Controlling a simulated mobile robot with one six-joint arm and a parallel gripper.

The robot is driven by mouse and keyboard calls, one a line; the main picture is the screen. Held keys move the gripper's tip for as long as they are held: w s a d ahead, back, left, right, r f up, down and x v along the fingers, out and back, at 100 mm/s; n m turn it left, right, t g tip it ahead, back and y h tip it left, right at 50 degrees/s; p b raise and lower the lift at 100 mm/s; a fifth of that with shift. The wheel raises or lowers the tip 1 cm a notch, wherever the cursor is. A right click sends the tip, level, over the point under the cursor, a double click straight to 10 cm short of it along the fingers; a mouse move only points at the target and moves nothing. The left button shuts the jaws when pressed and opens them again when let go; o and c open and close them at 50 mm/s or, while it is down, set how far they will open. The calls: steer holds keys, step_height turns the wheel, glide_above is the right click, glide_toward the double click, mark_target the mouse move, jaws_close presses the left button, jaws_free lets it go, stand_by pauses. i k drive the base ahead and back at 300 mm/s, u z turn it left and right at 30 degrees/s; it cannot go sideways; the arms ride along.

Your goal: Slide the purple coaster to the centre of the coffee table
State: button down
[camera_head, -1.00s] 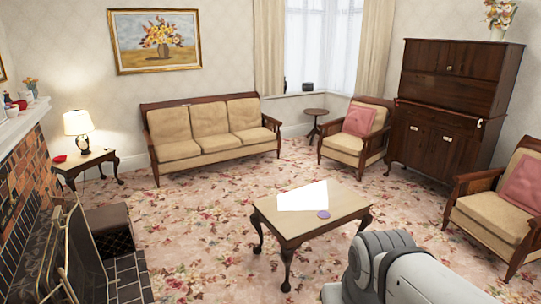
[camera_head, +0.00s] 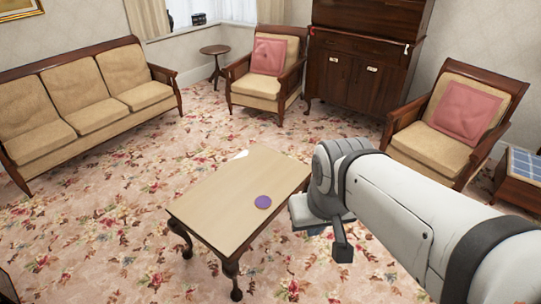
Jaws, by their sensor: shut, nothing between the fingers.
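The purple coaster (camera_head: 263,202) is a small round disc lying flat on the coffee table. It sits near the table's right-hand long edge, about midway along that edge and to the right of the centre. The coffee table (camera_head: 215,200) has a pale wooden top and dark curved legs; its top is otherwise bare apart from a white patch at the far edge. My gripper (camera_head: 340,243) hangs at the end of my arm, just right of the table, pointing down. It appears shut and empty, apart from the coaster. Its wrist partly hides the fingers.
A beige sofa (camera_head: 85,90) stands at the left. Armchairs with pink cushions stand behind (camera_head: 262,78) and at the right (camera_head: 450,120). A dark cabinet (camera_head: 355,75) stands at the back. The flowered carpet left of the table is clear.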

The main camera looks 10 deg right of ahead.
mark_target(261, 202)
steer(key=z, duration=0.4)
steer(key=i, duration=1.1)
steer(key=z, duration=0.35)
steer(key=k, duration=0.85)
steer(key=z, duration=0.15)
steer(key=i, duration=0.85)
steer(key=u, duration=0.05)
